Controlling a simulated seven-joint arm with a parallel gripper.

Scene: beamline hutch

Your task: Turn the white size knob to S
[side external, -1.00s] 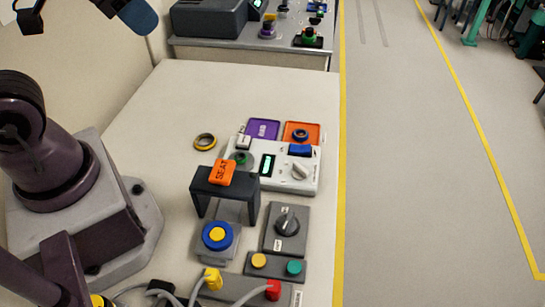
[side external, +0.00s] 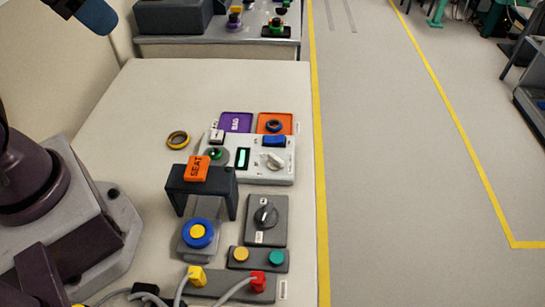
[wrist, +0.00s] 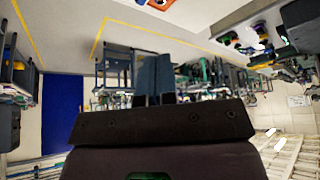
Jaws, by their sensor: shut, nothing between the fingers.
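The white size knob (side external: 274,162) sits on the right part of a white panel box (side external: 262,178) in the side external view. Its grip bar lies slanted, from upper left to lower right. The markings around it are too small to read, so I cannot tell which letter it points at. My gripper (wrist: 156,78) shows in the wrist view with its two blue-grey fingers close together, shut and empty. It is away from the knob, facing out across the room. The knob does not show in the wrist view.
The panel also has a lit display (side external: 242,158) and a blue block (side external: 274,141). A dark bridge with an orange SEAT tag (side external: 197,169) stands in front. A black rotary knob (side external: 266,215) is nearer. Purple (side external: 236,122) and orange (side external: 284,118) trays lie behind. The table's left back is clear.

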